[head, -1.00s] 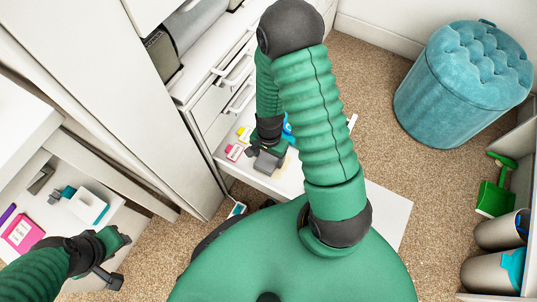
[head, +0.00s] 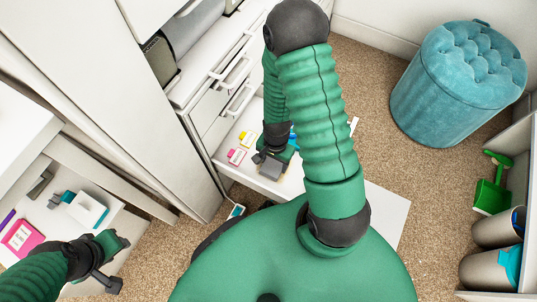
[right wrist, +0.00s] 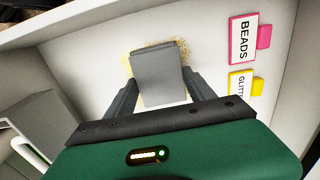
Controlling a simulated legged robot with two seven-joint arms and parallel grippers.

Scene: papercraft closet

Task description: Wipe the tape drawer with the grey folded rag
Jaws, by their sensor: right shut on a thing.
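My right gripper (right wrist: 158,97) is shut on the grey folded rag (right wrist: 158,68), which also shows in the head view (head: 271,166). The rag lies over a tan speckled stain (right wrist: 127,60) on the white floor of an open drawer (right wrist: 206,60), also in the head view (head: 228,170). The stain shows around the rag's edges. A pink BEADS box (right wrist: 243,40) and a yellow GLITTER box (right wrist: 240,84) lie beside it. I cannot see a tape label. My left gripper (head: 121,262) is open and empty at the lower left, by another drawer.
The left drawer (head: 60,180) holds a pink box (head: 22,238), a white block (head: 86,211) and small dark items. A teal stool (head: 455,85) stands at the upper right. A green dustpan (head: 493,195) is at the right edge. Carpet (head: 375,130) lies clear between.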

